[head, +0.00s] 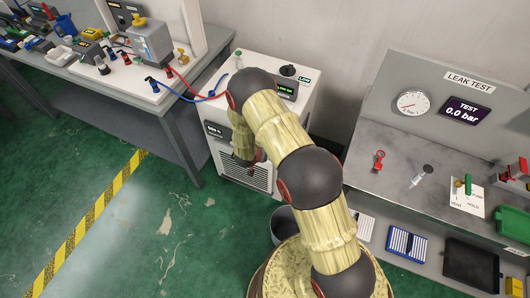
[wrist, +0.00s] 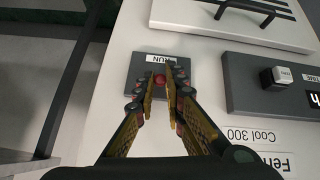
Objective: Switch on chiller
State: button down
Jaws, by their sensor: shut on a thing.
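The chiller (head: 262,60) is a white box between the left table and the right bench, with a grille low on its front. In the wrist view its white face (wrist: 205,125) carries the words "Cool 300" upside down. A grey plate (wrist: 140,71) there is marked "RUN". A small red switch part (wrist: 160,79) shows on this plate between my fingertips. My gripper (wrist: 161,84) is shut on it, with both fingers reaching down to the plate.
Red and blue hoses (head: 185,85) run from the left table to the chiller. The leak-test bench (head: 400,155) stands close on the right. Green floor is open at front left.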

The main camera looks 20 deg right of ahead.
jog(key=shift+w, duration=0.1)
jog(key=c, duration=2)
grip_release()
jog(key=shift+o, duration=0.8)
jog(key=shift+r, duration=0.1)
jog(key=v, duration=1.1)
jog(key=shift+s+a+r, duration=0.2)
jog(key=shift+s+r, duration=0.05)
